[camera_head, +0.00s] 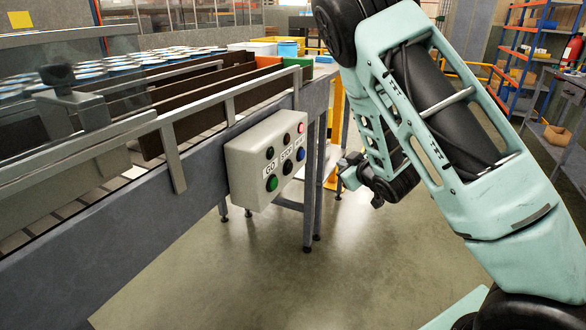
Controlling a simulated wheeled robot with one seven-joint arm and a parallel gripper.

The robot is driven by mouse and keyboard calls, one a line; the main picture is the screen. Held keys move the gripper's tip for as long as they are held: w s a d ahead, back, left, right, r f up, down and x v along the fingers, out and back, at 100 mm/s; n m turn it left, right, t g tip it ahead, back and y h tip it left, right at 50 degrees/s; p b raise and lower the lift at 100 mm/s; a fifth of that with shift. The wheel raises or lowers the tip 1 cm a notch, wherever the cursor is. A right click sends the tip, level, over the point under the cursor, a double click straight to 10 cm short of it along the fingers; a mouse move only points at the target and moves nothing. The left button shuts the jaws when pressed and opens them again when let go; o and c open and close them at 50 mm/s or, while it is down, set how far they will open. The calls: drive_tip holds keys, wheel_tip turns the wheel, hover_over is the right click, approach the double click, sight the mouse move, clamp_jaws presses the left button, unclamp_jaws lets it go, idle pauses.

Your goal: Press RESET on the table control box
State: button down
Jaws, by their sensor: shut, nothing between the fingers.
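The control box (243,166) is a pale grey box fixed to the side of the conveyor table, left of centre. Its face has a green button (271,183) marked GO, a dark button (287,167) marked STOP, and a blue button (300,155) at the right whose label is too small to read surely. A row of small lamps sits above them; the right one (301,127) looks pinkish red, the others dark. My gripper (345,172) is to the right of the box, apart from it, shut and empty. Its tips are small and partly blurred against the floor.
The conveyor (180,185) with metal side rails fills the left; several round white-and-blue items (90,72) stand on it. A yellow post (336,125) stands behind my gripper. Shelving (525,50) and a side table are at the right. The floor before the box is clear.

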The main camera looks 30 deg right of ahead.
sight(302, 154)
drive_tip(key=shift+s+r, duration=0.1)
drive_tip(key=shift+s, duration=0.15)
drive_tip(key=w+a, duration=0.5)
drive_tip(key=w, duration=0.2)
drive_tip(key=shift+a+p, duration=0.15)
drive_tip(key=shift+p, duration=0.2)
drive_tip(key=shift+w+a, duration=0.1)
idle(2.1)
drive_tip(key=shift+w+a, duration=0.15)
drive_tip(key=shift+w, duration=0.05)
drive_tip(key=shift+w+a, duration=0.3)
drive_tip(key=shift+w, duration=0.1)
idle(0.8)
drive_tip(key=shift+s, duration=0.1)
drive_tip(key=shift+s+d+b, duration=0.3)
drive_tip(key=shift+s+d, duration=0.25)
drive_tip(key=shift+s, duration=0.05)
idle(0.3)
